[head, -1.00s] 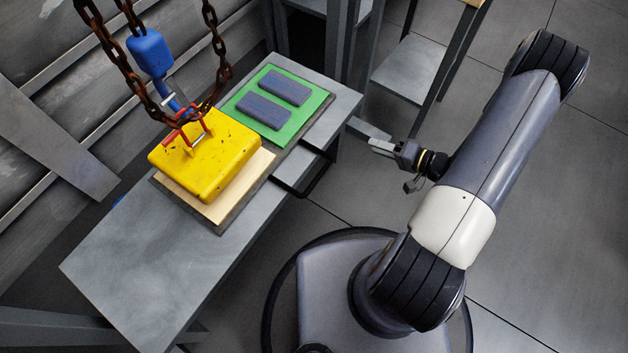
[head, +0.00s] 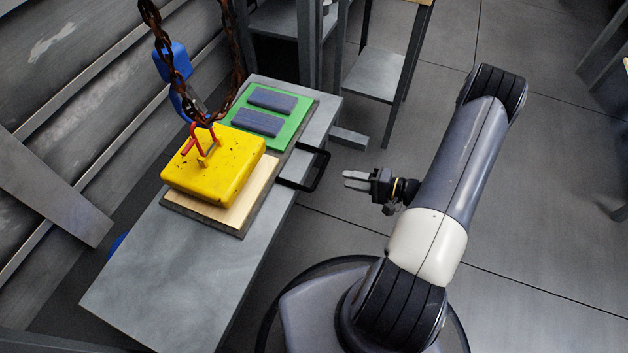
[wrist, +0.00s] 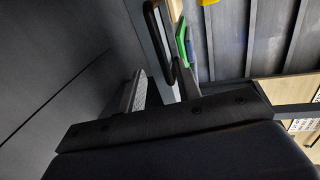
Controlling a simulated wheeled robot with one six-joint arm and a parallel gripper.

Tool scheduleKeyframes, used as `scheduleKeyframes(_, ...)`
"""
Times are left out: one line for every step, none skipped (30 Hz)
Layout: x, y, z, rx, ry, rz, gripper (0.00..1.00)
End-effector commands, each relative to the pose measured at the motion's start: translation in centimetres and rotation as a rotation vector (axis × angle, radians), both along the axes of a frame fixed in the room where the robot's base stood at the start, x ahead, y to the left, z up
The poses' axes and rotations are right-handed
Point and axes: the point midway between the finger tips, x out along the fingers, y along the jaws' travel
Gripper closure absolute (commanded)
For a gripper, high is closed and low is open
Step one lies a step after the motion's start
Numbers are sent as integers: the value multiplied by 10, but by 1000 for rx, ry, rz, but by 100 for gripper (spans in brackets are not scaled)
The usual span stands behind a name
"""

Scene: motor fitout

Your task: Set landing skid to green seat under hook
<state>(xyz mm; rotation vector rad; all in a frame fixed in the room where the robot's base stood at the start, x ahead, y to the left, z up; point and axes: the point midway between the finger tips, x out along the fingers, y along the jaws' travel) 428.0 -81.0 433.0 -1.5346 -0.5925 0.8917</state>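The landing skid (head: 247,232) looks like a dark flat board on the grey bench, with a green seat (head: 291,134) at its far end and a pale wooden seat (head: 248,204) at its near end. A black loop handle (head: 318,170) sticks out from its right side; it also shows in the wrist view (wrist: 158,38). The red hook (head: 193,135) is above the near end, at a yellow block (head: 215,173) over the wooden seat. I cannot tell whether the block touches the seat. My gripper (head: 348,179) is open and empty, right of the handle and apart from it.
Two blue-grey pads (head: 258,122) lie on the green seat. Rusty chains and a blue piece (head: 172,62) hang above. The bench's near end (head: 165,300) is bare. A shelf stand (head: 385,75) stands behind; floor right of the bench is open.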

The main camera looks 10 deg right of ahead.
Motion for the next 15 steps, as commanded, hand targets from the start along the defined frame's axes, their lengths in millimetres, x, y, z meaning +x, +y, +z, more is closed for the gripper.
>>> scheduleKeyframes(3, 5, -2, 0, 0, 4, 67)
scheduleKeyframes(5, 8, -3, 0, 0, 3, 67)
scheduleKeyframes(8, 12, -5, 0, 0, 5, 67)
scheduleKeyframes(10, 16, -6, -1, 1, 5, 67)
scheduleKeyframes(13, 20, -7, -1, 1, 5, 67)
scheduleKeyframes(17, 26, -9, -1, 0, 6, 67)
scheduleKeyframes(20, 30, -10, -1, 0, 6, 67)
scheduleKeyframes(23, 34, -11, -1, 0, 6, 67)
scheduleKeyframes(27, 41, -13, 0, 0, 7, 67)
scheduleKeyframes(31, 44, -14, -1, -1, 5, 67)
scheduleKeyframes(34, 49, -15, -1, -1, 6, 67)
scheduleKeyframes(38, 54, -16, -1, -1, 5, 67)
scheduleKeyframes(40, 58, -17, 0, -1, 6, 67)
scheduleKeyframes(43, 61, -18, -1, -1, 5, 67)
scheduleKeyframes(46, 65, -19, -1, -1, 5, 67)
